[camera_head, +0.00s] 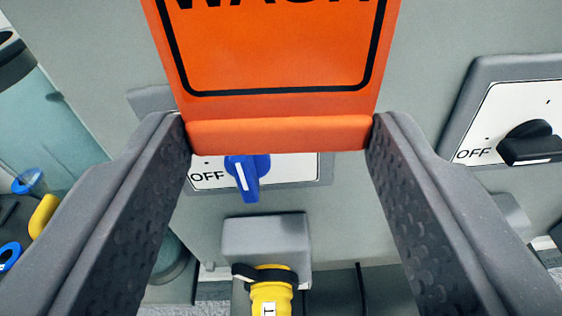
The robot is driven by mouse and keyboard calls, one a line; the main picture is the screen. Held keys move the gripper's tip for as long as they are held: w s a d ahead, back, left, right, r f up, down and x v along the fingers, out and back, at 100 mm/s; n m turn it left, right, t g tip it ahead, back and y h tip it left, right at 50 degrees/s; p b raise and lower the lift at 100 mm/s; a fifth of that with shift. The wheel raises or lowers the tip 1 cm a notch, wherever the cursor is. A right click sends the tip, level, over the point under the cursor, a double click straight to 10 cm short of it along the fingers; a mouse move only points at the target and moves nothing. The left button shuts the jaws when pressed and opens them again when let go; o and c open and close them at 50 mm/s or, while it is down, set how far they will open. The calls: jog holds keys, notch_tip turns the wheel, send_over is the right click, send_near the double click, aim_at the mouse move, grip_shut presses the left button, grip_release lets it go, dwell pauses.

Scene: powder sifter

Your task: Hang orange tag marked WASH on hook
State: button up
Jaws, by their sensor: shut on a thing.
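The orange tag (277,70) fills the top middle of the view. It has a black border and the lower part of the word WASH, cut off by the top edge. My gripper (279,135) is shut on the tag's thick lower edge, with one finger at each side. The tag stands up from the fingertips in front of a grey panel (440,60). No hook shows in this view; the tag's top is out of frame.
Behind the tag, a blue rotary switch (245,172) sits on a plate marked OFF. A black switch (530,143) marked OFF is at right. Below is a grey box (266,238) with a yellow connector (270,290). A bluish transparent cylinder (50,120) stands at left.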

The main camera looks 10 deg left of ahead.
aim_at(273, 140)
jog(key=shift+w+a+f+b, duration=0.1)
jog(key=shift+w+b, duration=0.25)
jog(key=shift+w, duration=0.45)
jog(key=shift+w+a+f+b, duration=0.1)
jog(key=shift+w+b, duration=0.2)
jog(key=shift+w, duration=0.45)
jog(key=shift+w+f+b, duration=0.15)
jog(key=shift+w+b, duration=0.45)
jog(key=shift+b, duration=0.05)
jog(key=shift+w+p, duration=0.15)
jog(key=shift+p, duration=0.2)
jog(key=shift+w+f+p, duration=0.25)
jog(key=shift+w+p, duration=0.15)
jog(key=shift+p, duration=0.2)
jog(key=shift+f, duration=0.1)
jog(key=o, duration=1.2)
